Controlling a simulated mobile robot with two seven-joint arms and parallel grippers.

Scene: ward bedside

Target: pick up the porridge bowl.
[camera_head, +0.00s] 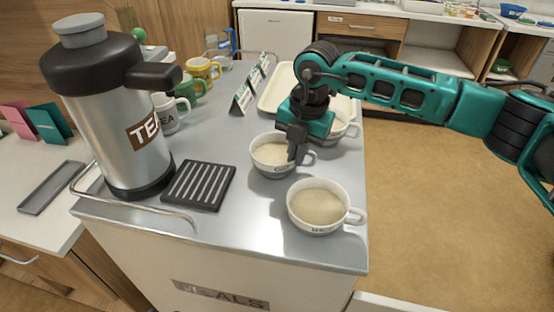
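Three white handled bowls stand on the grey trolley top. The front bowl (318,209) holds smooth beige food. The middle bowl (268,155) holds paler, lumpy food. The third bowl (344,127) stands behind and is partly hidden by my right gripper. The lettering on the bowls is too small to read surely, so I cannot tell which is the porridge bowl. My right gripper (297,157) points down at the middle bowl's right side, by its handle. Its fingers look close together; I cannot tell whether they grip the rim. My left gripper is out of view.
A large tea urn (118,125) and a black slatted drip tray (199,185) stand at the left of the trolley (250,222). Mugs (203,69), card signs (242,98) and a cream tray (276,93) are behind. Open floor (440,200) lies right.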

